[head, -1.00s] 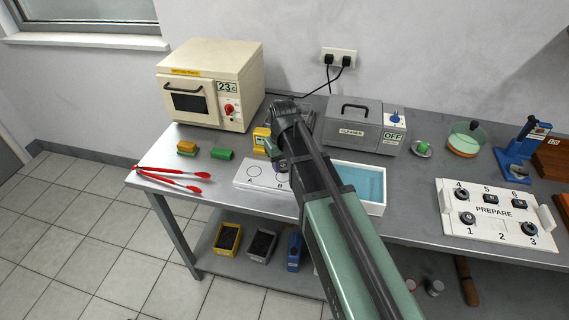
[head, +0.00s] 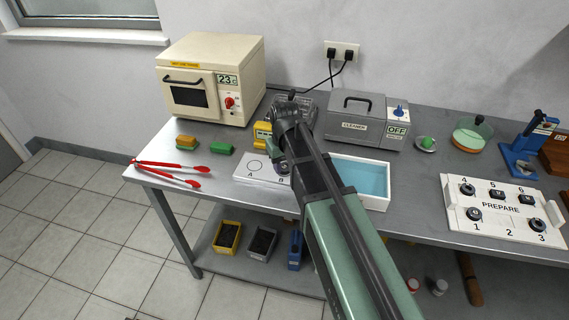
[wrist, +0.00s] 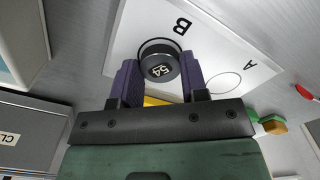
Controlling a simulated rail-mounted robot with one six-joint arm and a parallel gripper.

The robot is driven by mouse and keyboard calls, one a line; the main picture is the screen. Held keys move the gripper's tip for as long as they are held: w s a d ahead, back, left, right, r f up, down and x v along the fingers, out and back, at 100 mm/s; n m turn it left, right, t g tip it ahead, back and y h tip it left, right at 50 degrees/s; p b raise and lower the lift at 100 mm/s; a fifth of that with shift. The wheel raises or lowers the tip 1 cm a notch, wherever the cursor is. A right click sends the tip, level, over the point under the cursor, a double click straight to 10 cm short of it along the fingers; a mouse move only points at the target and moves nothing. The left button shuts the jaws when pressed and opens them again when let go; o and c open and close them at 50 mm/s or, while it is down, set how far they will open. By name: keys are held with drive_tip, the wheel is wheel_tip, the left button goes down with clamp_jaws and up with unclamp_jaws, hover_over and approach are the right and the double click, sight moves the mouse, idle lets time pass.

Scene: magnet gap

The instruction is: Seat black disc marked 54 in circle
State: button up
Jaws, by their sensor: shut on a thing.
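The black disc marked 54 (wrist: 160,68) is between the two purple fingers of my gripper (wrist: 158,80), which is shut on it. In the wrist view the disc is over the circle marked B (wrist: 160,43) on the white card; the outline shows as an arc beyond the disc's far edge. I cannot tell whether the disc touches the card. The circle marked A (wrist: 224,85) is empty. In the head view the white card (head: 243,176) lies near the table's front edge, and my arm hides most of the B side.
A water tray (head: 378,204) is right of my arm. A grey cleaner (head: 353,128) stands behind; the PREPARE tray (head: 500,232) is at right.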

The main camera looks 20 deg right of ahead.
drive_tip(key=shift+f, duration=0.2)
idle(0.6)
drive_tip(key=o, duration=0.9)
drive_tip(key=c, duration=0.5)
wheel_tip(320, 180, up, 5)
drive_tip(key=p, duration=0.4)
drive_tip(key=shift+f, duration=0.15)
drive_tip(key=shift+f, duration=0.1)
